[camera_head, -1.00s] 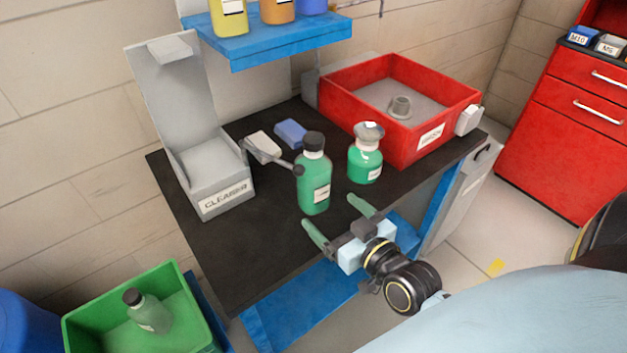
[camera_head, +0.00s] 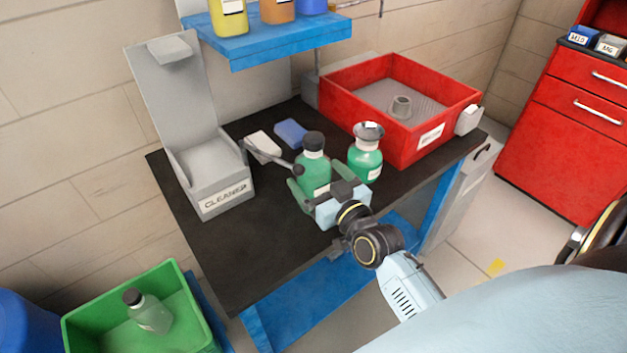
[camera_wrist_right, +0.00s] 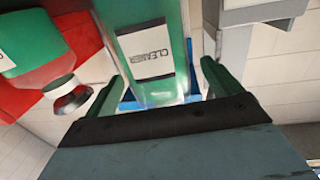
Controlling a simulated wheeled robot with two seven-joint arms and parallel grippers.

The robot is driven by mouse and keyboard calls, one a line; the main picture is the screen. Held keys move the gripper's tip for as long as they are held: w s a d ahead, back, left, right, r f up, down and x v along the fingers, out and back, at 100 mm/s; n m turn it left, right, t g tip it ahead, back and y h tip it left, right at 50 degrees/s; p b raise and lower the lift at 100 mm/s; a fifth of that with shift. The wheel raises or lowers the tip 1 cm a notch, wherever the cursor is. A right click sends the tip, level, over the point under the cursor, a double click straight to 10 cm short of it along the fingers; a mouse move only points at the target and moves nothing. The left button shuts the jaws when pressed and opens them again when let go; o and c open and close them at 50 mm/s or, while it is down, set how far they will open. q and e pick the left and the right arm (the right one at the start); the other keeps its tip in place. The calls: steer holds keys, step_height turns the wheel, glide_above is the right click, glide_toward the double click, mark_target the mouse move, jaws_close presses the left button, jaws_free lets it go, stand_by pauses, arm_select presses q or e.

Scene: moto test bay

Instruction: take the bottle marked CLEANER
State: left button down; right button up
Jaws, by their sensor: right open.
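The green bottle with a dark cap (camera_head: 314,168) stands upright on the black table top. In the right wrist view, its white label reads CLEANER (camera_wrist_right: 152,52). My right gripper (camera_head: 316,188) is open, with one finger on each side of the bottle's body. In the right wrist view the bottle is between the two green fingers (camera_wrist_right: 163,88), with a gap showing at the right finger; contact at the left one is hard to tell. The gripper hides the bottle's lower part in the head view. My left gripper is not in view.
A rounder green bottle (camera_head: 365,158) stands close on the right, before a red tray (camera_head: 425,137). A grey holder marked CLEANER (camera_head: 226,197) stands at left. A brush-like tool (camera_head: 262,146) and blue block (camera_head: 291,133) lie behind. A green crate (camera_head: 90,330) holds another bottle.

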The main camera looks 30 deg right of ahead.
steer(key=w, duration=0.4)
steer(key=shift+w+d, duration=0.1)
steer(key=shift+w, duration=0.1)
steer(key=c, duration=1.4)
steer(key=shift+c, duration=0.4)
